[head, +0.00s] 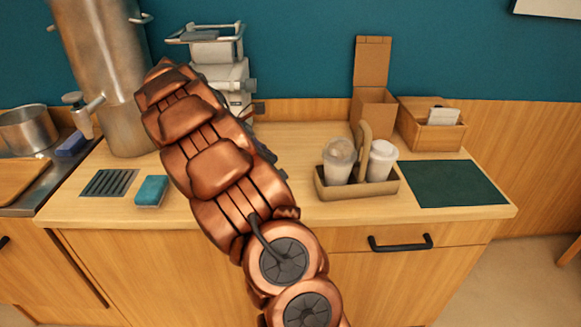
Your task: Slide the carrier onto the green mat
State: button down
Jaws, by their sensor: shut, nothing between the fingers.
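The carrier (372,189) is a light wooden tray with an upright rounded handle, standing on the counter right of my arm. It holds two cups: a clear-domed cup (338,161) on the left and a white-lidded cup (381,161) on the right. The green mat (454,184) lies flat and empty at the counter's right end. The carrier is just left of the mat, close to its left edge. My copper arm rises through the middle of the view and hides my gripper's fingers. Only a small dark part shows at the arm's right edge, apart from the carrier.
A wooden box (431,137) with white cards and a tall open cardboard box (372,107) stand behind the carrier. A teal sponge (151,190), a dark slotted grate (108,183), a metal urn (108,80) and a white machine (228,82) are to the left. The counter's front edge is near the carrier.

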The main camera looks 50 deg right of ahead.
aim_at(317, 181)
jog(key=p+x, duration=0.1)
jog(key=x, duration=0.8)
jog(key=shift+s+r, duration=0.1)
jog(key=shift+s+d+p, duration=0.35)
jog(key=shift+s+d, duration=0.35)
jog(key=shift+s, duration=0.2)
jog(key=shift+s+d+f, duration=0.25)
jog(key=shift+s+d, duration=0.45)
